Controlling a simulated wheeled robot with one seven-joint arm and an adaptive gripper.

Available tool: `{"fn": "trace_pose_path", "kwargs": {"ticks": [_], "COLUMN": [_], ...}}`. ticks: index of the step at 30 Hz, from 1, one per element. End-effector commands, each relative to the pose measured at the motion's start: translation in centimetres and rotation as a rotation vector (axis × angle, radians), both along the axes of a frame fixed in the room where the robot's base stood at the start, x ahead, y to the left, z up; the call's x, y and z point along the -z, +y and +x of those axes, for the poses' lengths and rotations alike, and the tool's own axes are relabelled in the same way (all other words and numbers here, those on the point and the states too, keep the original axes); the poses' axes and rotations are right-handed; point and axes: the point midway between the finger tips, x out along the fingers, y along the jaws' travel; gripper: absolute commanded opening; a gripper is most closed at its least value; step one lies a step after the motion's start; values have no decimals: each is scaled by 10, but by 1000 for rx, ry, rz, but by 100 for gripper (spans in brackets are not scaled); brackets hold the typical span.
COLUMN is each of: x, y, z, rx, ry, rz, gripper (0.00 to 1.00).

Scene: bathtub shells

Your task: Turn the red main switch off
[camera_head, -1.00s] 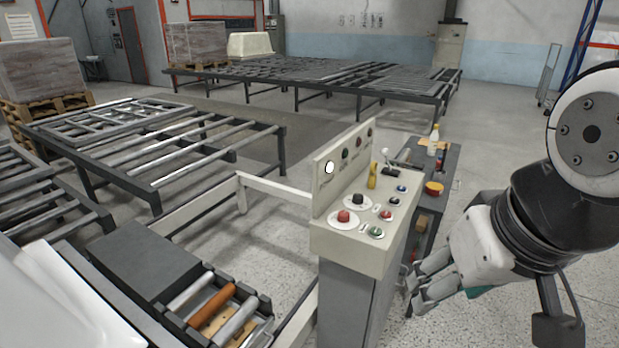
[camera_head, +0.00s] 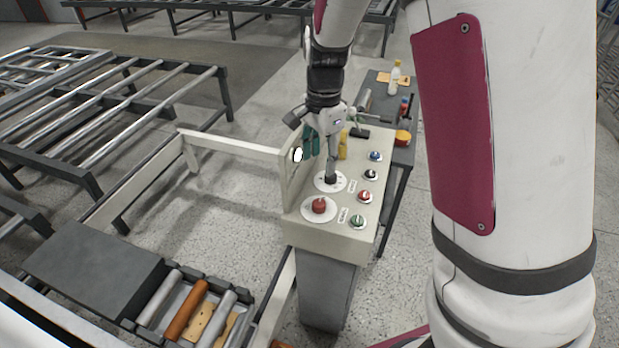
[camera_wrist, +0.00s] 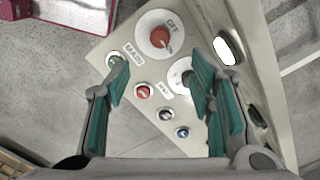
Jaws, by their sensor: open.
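The red main switch (camera_head: 319,206) is a round red knob on a white disc at the near left of the control panel (camera_head: 328,238). In the wrist view the switch (camera_wrist: 160,38) shows near the top, with OFF and ON lettering on its disc and a MAIN label beside it. A pale mark on the knob appears to lie towards ON. My gripper (camera_head: 322,160) is over the panel, behind the switch and near the black knob (camera_head: 331,178). In the wrist view my gripper (camera_wrist: 160,78) is open and empty, its teal-padded fingers apart; the right one partly hides the black knob's disc.
A green knob (camera_head: 357,222), a smaller red knob (camera_head: 364,197) and a blue knob (camera_head: 375,156) sit along the panel's right side. The upright back plate (camera_head: 292,185) edges the left. A side table (camera_head: 400,155) with bottles stands behind; a roller conveyor (camera_head: 190,310) is at lower left.

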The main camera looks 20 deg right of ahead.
Motion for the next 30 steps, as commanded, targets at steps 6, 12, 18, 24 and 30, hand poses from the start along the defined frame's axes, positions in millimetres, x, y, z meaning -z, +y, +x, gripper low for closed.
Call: {"fn": "trace_pose_path", "kwargs": {"ticks": [6,12,18,24,30], "x": [16,45,84,120,142], "y": [-1,-1,-2,-1,-1], "z": [4,3,3,2,3], "rx": [50,50,48,47,47], "ry": [14,17,18,17,13], "rz": [-15,-15,-15,-15,-15], "gripper": [49,49,49,49,49]}}
